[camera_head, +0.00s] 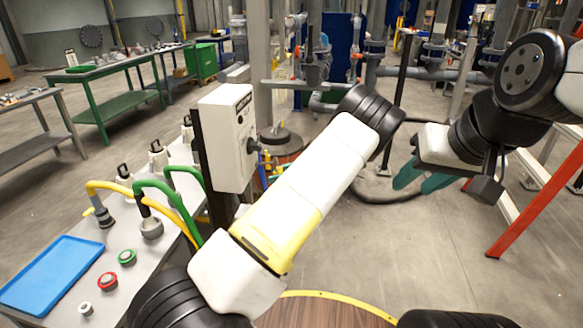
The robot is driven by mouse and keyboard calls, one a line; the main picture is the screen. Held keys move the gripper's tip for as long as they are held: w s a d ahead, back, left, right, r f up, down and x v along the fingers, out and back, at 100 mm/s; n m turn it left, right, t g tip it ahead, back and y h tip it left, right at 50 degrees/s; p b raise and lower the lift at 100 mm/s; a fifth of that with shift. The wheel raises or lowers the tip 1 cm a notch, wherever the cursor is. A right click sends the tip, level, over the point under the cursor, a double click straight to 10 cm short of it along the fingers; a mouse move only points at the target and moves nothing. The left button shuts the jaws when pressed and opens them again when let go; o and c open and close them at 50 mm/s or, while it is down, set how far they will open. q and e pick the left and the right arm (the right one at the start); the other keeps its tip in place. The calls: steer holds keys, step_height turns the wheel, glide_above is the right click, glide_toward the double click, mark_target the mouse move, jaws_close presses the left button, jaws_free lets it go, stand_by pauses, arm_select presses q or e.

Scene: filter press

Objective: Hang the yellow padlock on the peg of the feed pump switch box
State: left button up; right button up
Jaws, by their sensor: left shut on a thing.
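A pale grey switch box (226,130) with a dark rotary knob (252,146) stands on a dark post left of centre; I take it for the feed pump switch box. Its peg cannot be made out. My left arm crosses the middle of the view, and its gripper is hidden behind the arm. Small yellow and blue patches show between the box and my arm, too small to identify. I cannot make out the yellow padlock for certain. My right gripper (421,180) has its two teal fingers apart and empty, over open floor at the right.
A grey bench at the left carries a blue tray (52,275), a red button (107,281), a green button (127,258) and yellow and green hoses. A round wooden top (320,311) with a yellow rim is below. Red-orange framing (540,200) stands at the right.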

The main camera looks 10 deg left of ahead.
arm_select(q)
steer(key=shift+x, duration=2.15)
steer(key=o, duration=1.2)
steer(key=shift+o, duration=0.2)
